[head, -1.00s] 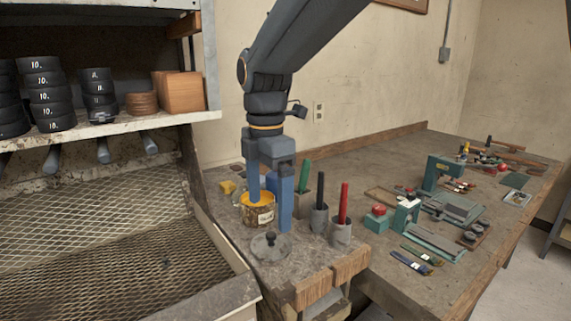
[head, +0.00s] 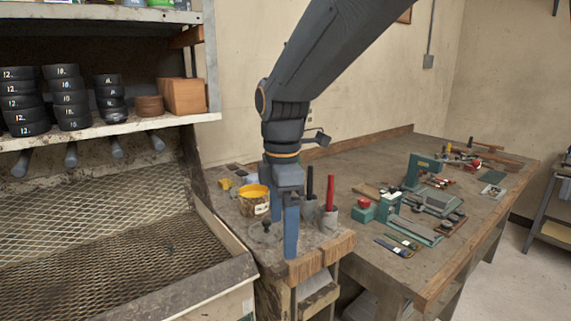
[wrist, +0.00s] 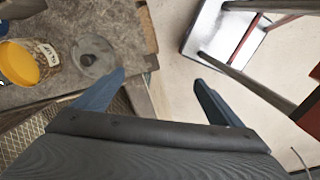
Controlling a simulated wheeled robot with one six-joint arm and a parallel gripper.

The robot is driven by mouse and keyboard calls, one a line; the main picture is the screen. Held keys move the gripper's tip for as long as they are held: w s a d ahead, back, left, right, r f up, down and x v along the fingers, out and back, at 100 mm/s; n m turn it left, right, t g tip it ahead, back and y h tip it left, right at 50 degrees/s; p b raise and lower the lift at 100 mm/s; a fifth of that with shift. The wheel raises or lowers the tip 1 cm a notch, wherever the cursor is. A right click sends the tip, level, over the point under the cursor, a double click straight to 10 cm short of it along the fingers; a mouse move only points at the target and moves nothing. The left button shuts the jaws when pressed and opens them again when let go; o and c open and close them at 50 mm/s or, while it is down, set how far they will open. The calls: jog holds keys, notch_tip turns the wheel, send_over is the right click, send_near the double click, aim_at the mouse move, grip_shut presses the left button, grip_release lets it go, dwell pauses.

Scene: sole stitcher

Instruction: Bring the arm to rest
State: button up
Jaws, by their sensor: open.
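My gripper (head: 289,236) is open and empty, pointing down over the front end of the bench, to the right of the yellow-topped pot. In the wrist view its two blue fingers (wrist: 159,78) are spread wide with nothing between them. The pot with yellow contents (head: 256,196) stands upright on the bench, apart from my fingers; it also shows at the left of the wrist view (wrist: 20,64). My arm comes down from the top right and partly hides the tool holders behind the gripper.
A round grey lid (head: 264,232) lies near the bench's front. Black- and red-handled tools (head: 330,193) stand in holders close to the right of my gripper. A mesh tray (head: 110,225) is at left, below a shelf of black rolls (head: 68,97). Open floor (head: 515,240) is at right.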

jog(key=s+d+f+m, duration=0.5)
jog(key=d+f+m, duration=0.2)
jog(key=d+m, duration=0.3)
jog(key=s+d+f+m, duration=0.6)
jog(key=d+f+m, duration=0.1)
jog(key=d+m, duration=0.3)
jog(key=shift+m+t, duration=0.3)
jog(key=shift+m, duration=0.1)
